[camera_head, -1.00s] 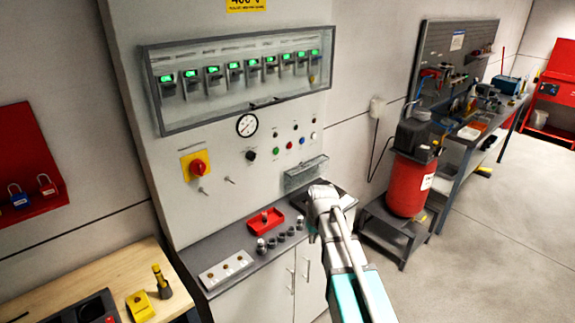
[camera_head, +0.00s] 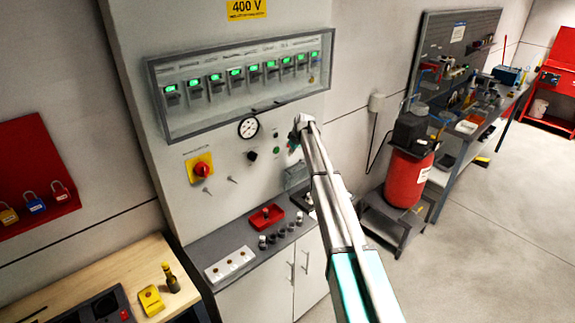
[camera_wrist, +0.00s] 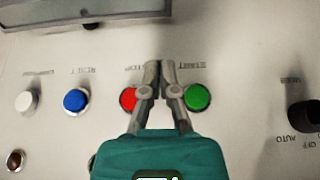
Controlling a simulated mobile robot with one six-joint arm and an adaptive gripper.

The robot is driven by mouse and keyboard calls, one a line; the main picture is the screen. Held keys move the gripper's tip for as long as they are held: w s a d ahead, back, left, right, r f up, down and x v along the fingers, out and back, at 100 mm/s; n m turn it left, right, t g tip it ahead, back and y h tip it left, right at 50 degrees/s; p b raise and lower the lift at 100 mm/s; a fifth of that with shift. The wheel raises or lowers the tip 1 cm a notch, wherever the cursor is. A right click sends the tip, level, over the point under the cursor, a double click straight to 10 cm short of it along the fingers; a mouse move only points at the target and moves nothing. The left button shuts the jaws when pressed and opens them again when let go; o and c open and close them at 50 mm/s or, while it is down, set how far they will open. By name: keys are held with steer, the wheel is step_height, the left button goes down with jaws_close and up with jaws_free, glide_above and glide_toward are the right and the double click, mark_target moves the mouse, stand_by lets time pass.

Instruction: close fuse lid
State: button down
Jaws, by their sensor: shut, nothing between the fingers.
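A small clear box-like cover (camera_head: 297,175) is fixed low on the grey panel, partly hidden by my arm in the head view. In the head view my gripper (camera_head: 292,146) is mostly hidden by my wrist, above the small cover.
A long clear cover (camera_head: 160,134) encloses a row of green-lit switches above. A blue button (camera_wrist: 76,101), a white button (camera_wrist: 27,101) and a black knob (camera_wrist: 304,115) lie around the gripper. A red tray (camera_head: 266,218) and several small cylinders stand on the counter below.

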steer(key=shift+f, duration=0.1)
stand_by(0.3)
steer(key=b+x, duration=0.9)
steer(key=shift+w+a+f, duration=0.15)
steer(key=shift+f, duration=0.2)
stand_by(0.4)
